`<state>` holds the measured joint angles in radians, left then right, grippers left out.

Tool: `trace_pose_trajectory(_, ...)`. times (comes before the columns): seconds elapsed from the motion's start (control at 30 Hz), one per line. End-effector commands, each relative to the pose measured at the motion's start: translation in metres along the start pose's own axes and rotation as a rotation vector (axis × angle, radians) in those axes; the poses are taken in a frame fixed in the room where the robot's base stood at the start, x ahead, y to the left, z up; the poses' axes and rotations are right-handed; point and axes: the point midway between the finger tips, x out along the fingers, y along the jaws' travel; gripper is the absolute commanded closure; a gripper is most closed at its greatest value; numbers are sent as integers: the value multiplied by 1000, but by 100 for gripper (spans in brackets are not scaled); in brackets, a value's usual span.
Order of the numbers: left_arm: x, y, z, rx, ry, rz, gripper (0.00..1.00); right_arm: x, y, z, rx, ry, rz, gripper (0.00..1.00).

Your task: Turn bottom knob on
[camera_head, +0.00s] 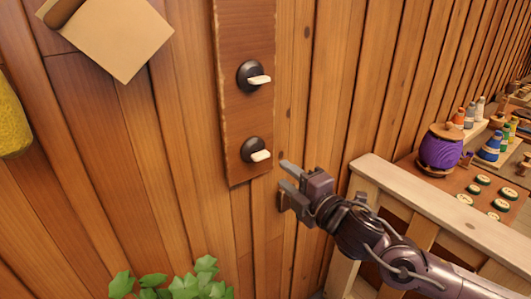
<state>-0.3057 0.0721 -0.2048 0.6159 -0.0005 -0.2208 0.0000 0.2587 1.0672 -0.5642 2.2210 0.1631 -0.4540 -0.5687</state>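The bottom knob (257,151) is a dark round base with a pale lever pointing right, on a vertical wooden board (235,105) fixed to the plank wall. The top knob (253,76) looks the same, its pale lever also pointing right. My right gripper (286,182) comes in from the right. It is open and empty, its fingers apart, just below and right of the bottom knob. It does not appear to touch the knob. My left gripper is not in view.
A pale wooden frame (430,213) stands at the right, by a table with a purple spool (440,148) and several small bottles. A green plant (180,284) is below the board. A paper sheet (120,38) and a yellow item (12,120) hang at the left.

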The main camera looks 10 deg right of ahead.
Motion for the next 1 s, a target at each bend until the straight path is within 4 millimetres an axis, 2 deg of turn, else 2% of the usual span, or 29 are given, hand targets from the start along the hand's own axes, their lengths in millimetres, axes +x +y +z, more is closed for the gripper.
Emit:
trace_pose_trajectory(0.03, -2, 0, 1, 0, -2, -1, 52, -3, 9, -7, -20, 14, 9, 64)
trace_pose_trajectory(0.17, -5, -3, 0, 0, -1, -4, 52, 0, 17, -13, -32, 26, 19, 64)
trace_pose_trajectory(0.5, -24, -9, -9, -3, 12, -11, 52, 52, 19, -15, -29, 27, 19, 64)
trace_pose_trajectory(0.63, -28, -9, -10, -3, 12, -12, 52, 65, 18, -15, -29, 25, 18, 64)
trace_pose_trajectory(1.0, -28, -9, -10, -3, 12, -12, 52, 71, 16, -15, -31, 26, 17, 64)
